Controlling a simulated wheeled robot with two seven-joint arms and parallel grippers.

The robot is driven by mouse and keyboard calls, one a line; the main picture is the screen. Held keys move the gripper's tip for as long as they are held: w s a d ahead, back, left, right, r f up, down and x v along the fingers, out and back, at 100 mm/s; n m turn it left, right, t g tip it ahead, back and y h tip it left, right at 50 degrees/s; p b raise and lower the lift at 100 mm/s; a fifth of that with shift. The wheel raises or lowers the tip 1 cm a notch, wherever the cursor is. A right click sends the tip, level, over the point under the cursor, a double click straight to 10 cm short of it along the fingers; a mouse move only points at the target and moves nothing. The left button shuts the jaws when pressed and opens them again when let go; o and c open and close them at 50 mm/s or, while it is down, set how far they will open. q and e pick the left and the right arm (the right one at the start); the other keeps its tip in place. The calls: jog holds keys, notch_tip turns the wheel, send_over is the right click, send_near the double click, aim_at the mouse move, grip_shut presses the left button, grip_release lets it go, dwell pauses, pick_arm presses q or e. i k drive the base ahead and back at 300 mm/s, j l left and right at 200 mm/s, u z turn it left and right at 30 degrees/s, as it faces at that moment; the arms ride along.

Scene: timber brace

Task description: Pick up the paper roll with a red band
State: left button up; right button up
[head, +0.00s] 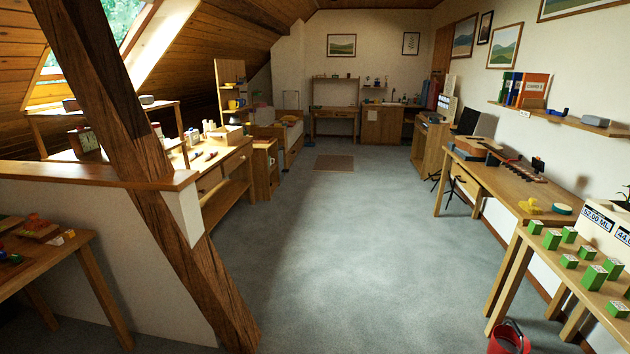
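I cannot make out a paper roll with a red band in the head view. Several small pale upright items (208,127) stand on the wooden desk (232,160) at the left, beyond the slanted timber; they are too small to tell what they are. Neither my left nor my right gripper is in view.
A thick slanted timber brace (150,165) and a low wall (120,250) stand at the near left. A red bucket (509,338) is on the floor. The grey carpet (330,240) between is clear.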

aim_at(207, 156)
jog(key=i+l+z, duration=0.1)
jog(key=i, duration=0.85)
jog(key=i+l, duration=0.15)
jog(key=i, duration=0.85)
jog(key=i+l+u, duration=0.15)
jog(key=i+u, duration=0.3)
jog(key=i+l+u, duration=1.15)
jog(key=l+u, duration=0.15)
jog(key=l, duration=0.15)
jog(key=i+l+u, duration=0.4)
jog(key=i+l, duration=0.85)
jog(key=i, duration=0.1)
